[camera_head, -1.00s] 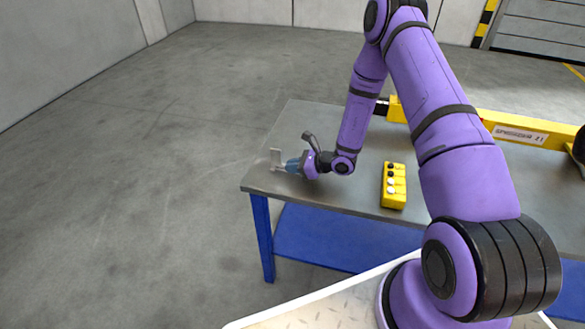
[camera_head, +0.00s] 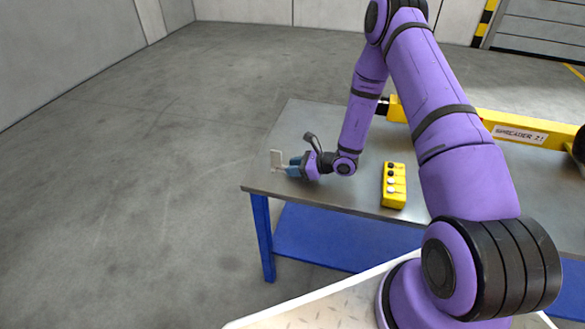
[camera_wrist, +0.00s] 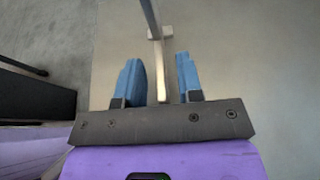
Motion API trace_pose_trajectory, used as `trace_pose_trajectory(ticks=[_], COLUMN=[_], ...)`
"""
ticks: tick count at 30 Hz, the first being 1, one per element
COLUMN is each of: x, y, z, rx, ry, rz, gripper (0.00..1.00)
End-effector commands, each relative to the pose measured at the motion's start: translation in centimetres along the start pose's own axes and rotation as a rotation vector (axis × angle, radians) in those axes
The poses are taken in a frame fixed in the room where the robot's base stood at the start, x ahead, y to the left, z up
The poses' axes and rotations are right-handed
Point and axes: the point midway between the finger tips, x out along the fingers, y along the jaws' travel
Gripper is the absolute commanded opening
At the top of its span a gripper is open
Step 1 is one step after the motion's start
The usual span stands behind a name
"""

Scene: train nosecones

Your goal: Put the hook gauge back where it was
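The hook gauge (camera_head: 276,159), a pale grey piece with an upright plate and a thin bar, is at the left end of the grey table. It appears to rest on the tabletop. In the wrist view the bar of the gauge (camera_wrist: 163,78) runs between the two blue fingers of my gripper (camera_wrist: 158,65). In the head view my gripper (camera_head: 292,166) is low over the table, just right of the plate.
The table (camera_head: 322,125) has blue legs and a blue lower shelf. A yellow control box (camera_head: 394,185) with buttons lies right of my gripper. A yellow spreader beam (camera_head: 520,133) lies along the back right. The tabletop behind my gripper is clear.

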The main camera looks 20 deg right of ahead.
Motion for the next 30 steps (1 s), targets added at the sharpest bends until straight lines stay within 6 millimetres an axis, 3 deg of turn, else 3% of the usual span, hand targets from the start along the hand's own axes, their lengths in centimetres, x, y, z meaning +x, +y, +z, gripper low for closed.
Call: trace_pose_trajectory(ticks=[15, 21, 26, 30], x=[-9.5, -11.2, -11.4, -11.8], y=[-0.1, 0.0, 0.0, 0.3], z=[0.0, 0.0, 0.3, 3.0], rx=[0.001, 0.001, -0.007, -0.077], ry=[0.000, 0.001, 0.000, -0.002], rz=[-0.004, -0.003, 0.004, 0.049], gripper=[0.34, 0.34, 0.34, 0.34])
